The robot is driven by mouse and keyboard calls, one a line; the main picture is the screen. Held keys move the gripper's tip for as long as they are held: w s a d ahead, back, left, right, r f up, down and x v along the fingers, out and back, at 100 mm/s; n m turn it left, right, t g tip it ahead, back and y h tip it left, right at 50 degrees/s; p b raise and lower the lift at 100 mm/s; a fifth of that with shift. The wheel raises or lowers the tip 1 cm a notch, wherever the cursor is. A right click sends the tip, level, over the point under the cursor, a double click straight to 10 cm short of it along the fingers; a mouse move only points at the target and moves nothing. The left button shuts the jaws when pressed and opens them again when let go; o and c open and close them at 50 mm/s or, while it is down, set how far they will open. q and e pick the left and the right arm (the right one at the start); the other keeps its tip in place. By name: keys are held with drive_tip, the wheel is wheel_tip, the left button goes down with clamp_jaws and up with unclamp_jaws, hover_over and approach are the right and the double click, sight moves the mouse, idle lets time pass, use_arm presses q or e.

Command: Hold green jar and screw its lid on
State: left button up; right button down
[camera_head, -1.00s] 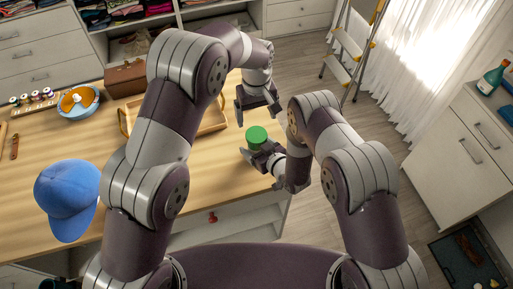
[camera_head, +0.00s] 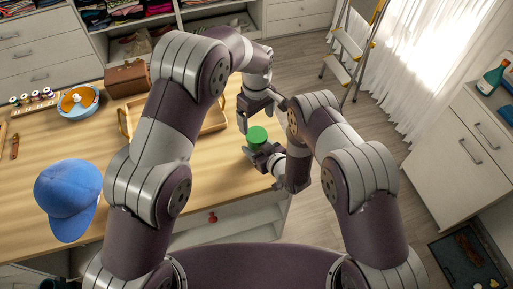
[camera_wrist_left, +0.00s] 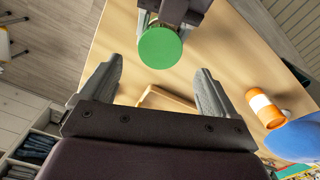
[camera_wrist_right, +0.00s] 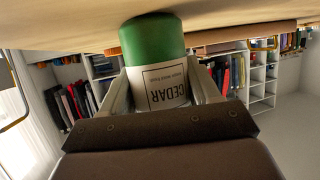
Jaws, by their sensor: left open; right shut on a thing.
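My right gripper (camera_head: 264,152) is shut on the jar's sides. My left gripper (camera_head: 262,113) is open and empty, above and behind the jar, apart from it; its two spread fingers also show in the left wrist view (camera_wrist_left: 155,85). The green top looks like the lid; how tightly it sits I cannot tell.
A wooden tray (camera_head: 213,122) lies partly behind my left arm. A blue cap (camera_head: 67,198), a blue bowl (camera_head: 92,108) and a brown box (camera_head: 127,80) are on the table. An orange container with a white band (camera_wrist_left: 264,108) shows in the left wrist view. A stepladder (camera_head: 347,45) stands beyond.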

sight(257, 134)
use_arm(q)
wheel_tip(257, 134, down, 7)
drive_tip(key=shift+r, duration=0.2)
drive_tip(key=c, duration=1.1)
drive_tip(key=m, duration=0.9)
drive_tip(key=shift+m, duration=0.4)
drive_tip(key=o, duration=1.2)
drive_tip(key=shift+r, duration=0.1)
